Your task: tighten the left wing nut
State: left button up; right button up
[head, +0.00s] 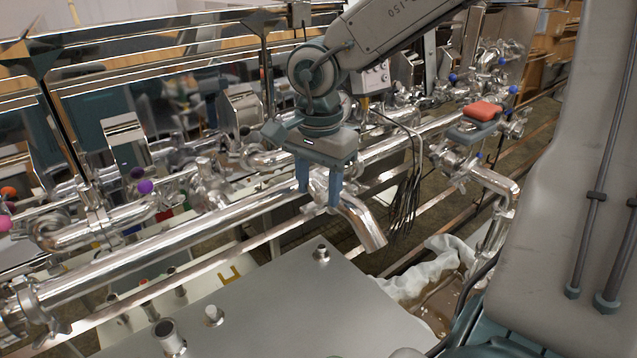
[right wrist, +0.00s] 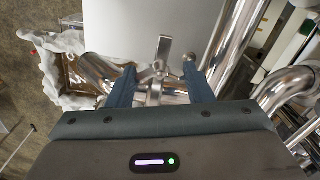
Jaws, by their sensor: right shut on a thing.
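My right gripper (head: 319,195) comes down from above onto a clamp joint on the long shiny pipe, beside a bent spout (head: 362,222). It also shows in the right wrist view (right wrist: 159,66), with its two blue fingers on either side of a metal wing nut (right wrist: 162,48). The fingers are shut on the wing nut, whose wings show between the fingertips. In the head view the wing nut is mostly hidden by the fingers. The spout shows left of the fingers in the right wrist view (right wrist: 98,72). My left gripper is not in view.
The long pipe (head: 150,252) runs diagonally across the head view. A flat metal cover (head: 290,300) with small fittings lies in front. A white cloth-lined container (head: 410,283) stands below the spout. A red-topped clamp piece (head: 483,110) sits farther right. Cables hang behind the spout.

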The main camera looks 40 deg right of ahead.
jog(key=shift+m, duration=1.3)
jog(key=o, duration=1)
jog(key=shift+c, duration=0.2)
jog(key=shift+r, duration=0.1)
notch_tip(320, 180, up, 11)
jog(key=p, duration=1)
jog(key=shift+f+p, duration=0.2)
jog(key=shift+p, duration=0.2)
